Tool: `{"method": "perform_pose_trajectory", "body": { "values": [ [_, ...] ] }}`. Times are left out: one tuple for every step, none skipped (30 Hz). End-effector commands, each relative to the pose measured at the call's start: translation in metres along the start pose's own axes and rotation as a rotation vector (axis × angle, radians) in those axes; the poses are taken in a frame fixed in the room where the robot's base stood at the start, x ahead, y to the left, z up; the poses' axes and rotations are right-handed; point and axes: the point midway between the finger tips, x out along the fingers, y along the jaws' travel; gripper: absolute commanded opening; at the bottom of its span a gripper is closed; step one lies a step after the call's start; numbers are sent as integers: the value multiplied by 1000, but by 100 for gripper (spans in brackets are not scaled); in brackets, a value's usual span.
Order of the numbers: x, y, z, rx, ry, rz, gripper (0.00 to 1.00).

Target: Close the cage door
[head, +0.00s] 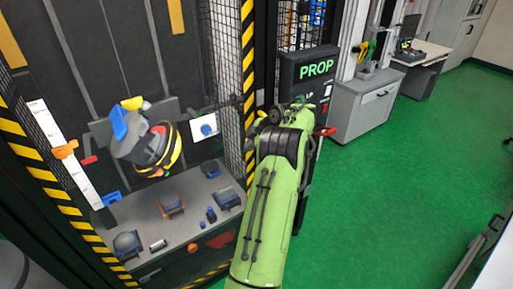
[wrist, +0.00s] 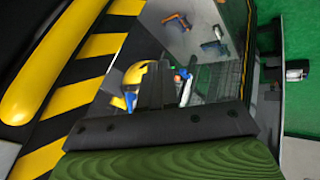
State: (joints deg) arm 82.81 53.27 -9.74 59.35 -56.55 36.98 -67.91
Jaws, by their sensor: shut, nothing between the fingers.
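The drop tower cage fills the left of the head view, framed by yellow-and-black striped posts (head: 249,70). Its front stands open to the inside. A black mesh panel (head: 222,45) is at the right of the opening; I cannot tell whether it is the door. In the wrist view a striped edge (wrist: 98,45) and a rounded yellow bar (wrist: 45,60) lie close on the left. My gripper (wrist: 160,127) is shut and empty, in front of the striped edge; I cannot tell if it touches. In the head view my green arm hides most of it.
Inside the cage a round dark assembly with a yellow band (head: 158,148) hangs over a grey shelf (head: 190,238) with small parts.

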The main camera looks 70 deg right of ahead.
Motion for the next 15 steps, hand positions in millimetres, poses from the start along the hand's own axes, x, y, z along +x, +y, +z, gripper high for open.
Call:
{"method": "perform_pose_trajectory", "body": {
  "values": [
    [-12,3,4,4,-4,7,0],
    [-17,4,5,3,-5,6,0],
    [-24,5,6,3,-5,7,0],
    [-28,6,7,3,-6,6,0],
    [-33,6,7,5,-5,5,0],
    [-40,8,8,5,-5,6,0],
    [-46,8,9,4,-5,5,0],
    [-52,9,10,4,-6,5,0],
    [-60,11,11,5,-6,5,0],
    [-65,12,12,5,-6,5,0],
    [-71,12,13,6,-6,5,0],
    [-78,13,14,5,-6,4,0],
    [-84,14,14,6,-6,4,0],
    [-88,15,15,6,-5,3,0],
    [-92,16,15,5,-6,3,0]
  ]
}}
